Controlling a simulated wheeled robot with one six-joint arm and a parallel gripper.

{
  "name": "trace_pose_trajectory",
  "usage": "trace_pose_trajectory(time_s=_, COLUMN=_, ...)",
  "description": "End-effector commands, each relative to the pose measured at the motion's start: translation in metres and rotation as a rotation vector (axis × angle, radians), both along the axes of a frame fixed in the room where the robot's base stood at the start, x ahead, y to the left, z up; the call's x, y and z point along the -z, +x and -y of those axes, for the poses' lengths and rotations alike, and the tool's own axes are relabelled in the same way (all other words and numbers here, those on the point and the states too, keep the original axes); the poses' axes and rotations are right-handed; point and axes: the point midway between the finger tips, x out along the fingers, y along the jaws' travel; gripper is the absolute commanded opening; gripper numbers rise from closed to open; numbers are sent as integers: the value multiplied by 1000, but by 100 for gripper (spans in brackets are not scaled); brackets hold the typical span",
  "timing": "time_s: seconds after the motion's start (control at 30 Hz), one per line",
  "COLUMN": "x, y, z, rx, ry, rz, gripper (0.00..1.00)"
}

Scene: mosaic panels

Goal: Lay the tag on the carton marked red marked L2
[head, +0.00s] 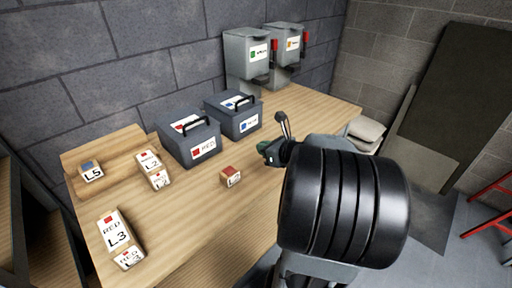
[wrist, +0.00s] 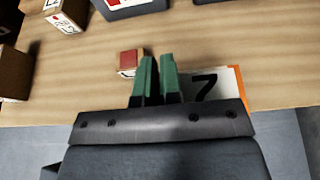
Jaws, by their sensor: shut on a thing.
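The carton marked red L2 (head: 150,163) stands on the wooden bench left of a dark case. Its lettered side shows in the wrist view's top left (wrist: 62,20). My gripper (head: 268,150) is low over the bench, right of the carton and well apart from it. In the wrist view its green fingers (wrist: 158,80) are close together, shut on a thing. A white tag with a black 7 and an orange edge (wrist: 229,80) shows beside and behind the right finger. The grip point is hidden, and my wrist blocks the tag in the head view.
A small red-topped block (head: 231,176) sits left of my gripper. A red L3 carton (head: 115,230) and a blue-marked L5 carton (head: 91,172) stand further left. Dark cases labelled red (head: 190,142) and blue (head: 236,119) stand behind. The bench's front middle is bare.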

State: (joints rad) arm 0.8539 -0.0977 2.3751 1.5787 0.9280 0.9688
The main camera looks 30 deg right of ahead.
Motion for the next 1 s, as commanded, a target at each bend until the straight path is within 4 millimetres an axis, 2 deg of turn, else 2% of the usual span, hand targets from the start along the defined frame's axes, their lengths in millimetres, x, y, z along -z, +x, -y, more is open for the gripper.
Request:
trace_pose_trajectory(time_s=0.13, x=11, y=16, z=6, rx=6, ry=3, rz=-4, gripper=0)
trace_pose_trajectory(time_s=0.4, x=41, y=82, z=13, rx=18, ry=3, rz=-4, gripper=0)
trace_pose_trajectory(time_s=0.5, x=61, y=96, z=15, rx=20, ry=4, rz=-4, gripper=0)
trace_pose_trajectory(time_s=0.7, x=84, y=117, z=15, rx=19, ry=2, rz=-1, gripper=0)
trace_pose_trajectory(time_s=1.0, x=100, y=130, z=14, rx=17, ry=0, rz=-2, gripper=0)
